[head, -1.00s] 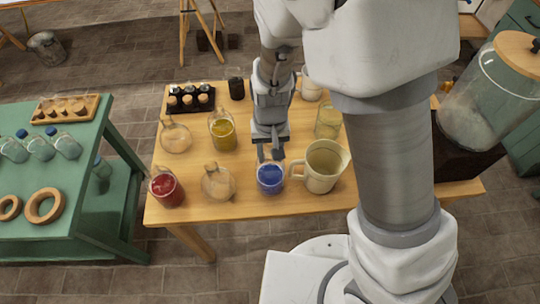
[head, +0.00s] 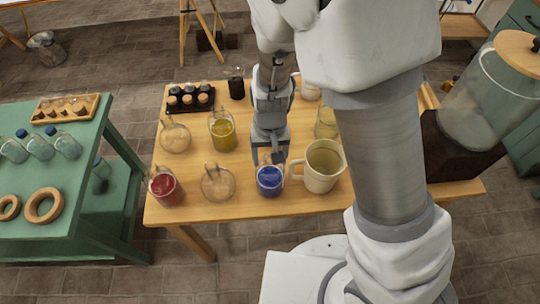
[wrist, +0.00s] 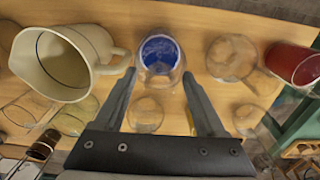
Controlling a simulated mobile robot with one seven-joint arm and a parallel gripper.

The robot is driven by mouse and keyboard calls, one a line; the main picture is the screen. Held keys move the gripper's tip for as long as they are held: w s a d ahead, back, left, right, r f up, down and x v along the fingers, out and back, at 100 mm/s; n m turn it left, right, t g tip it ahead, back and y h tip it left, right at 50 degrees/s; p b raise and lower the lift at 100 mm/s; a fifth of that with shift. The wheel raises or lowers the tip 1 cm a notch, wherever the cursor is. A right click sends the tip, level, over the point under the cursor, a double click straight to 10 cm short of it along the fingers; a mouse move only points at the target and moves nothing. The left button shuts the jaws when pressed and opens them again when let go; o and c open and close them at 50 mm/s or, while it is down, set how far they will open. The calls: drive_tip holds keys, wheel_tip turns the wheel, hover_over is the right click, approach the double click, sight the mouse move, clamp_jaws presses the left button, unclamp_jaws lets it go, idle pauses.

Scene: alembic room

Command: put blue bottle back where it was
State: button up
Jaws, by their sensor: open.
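The blue bottle (head: 269,181), a round glass vessel with blue liquid, stands at the front of the wooden table (head: 240,205), just left of the cream jug. My gripper (head: 268,157) is open and points down just behind it. In the wrist view the blue bottle (wrist: 159,54) lies between and just beyond the open fingertips of my gripper (wrist: 159,75). I cannot tell whether the fingers touch the glass.
The cream jug (head: 322,166) stands close on the right. An empty flask (head: 217,183) and a red bottle (head: 166,187) are on the left. A yellow bottle (head: 222,130) stands behind. Rings (head: 45,205) lie on the green table (head: 75,220).

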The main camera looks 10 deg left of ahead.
wheel_tip(320, 180, up, 12)
drive_tip(key=s+d+r+m+t, duration=0.1)
drive_tip(key=s+d+r, duration=0.3)
drive_tip(key=d+r, duration=0.4)
drive_tip(key=s+d+r+m+t, duration=0.1)
drive_tip(key=s+d+r+t, duration=0.3)
drive_tip(key=d+r, duration=0.5)
drive_tip(key=d, duration=0.3)
drive_tip(key=shift+r+m+t+p, duration=0.25)
drive_tip(key=shift+m+t+p, duration=0.05)
drive_tip(key=shift+m+p, duration=0.1)
drive_tip(key=shift+s, duration=0.1)
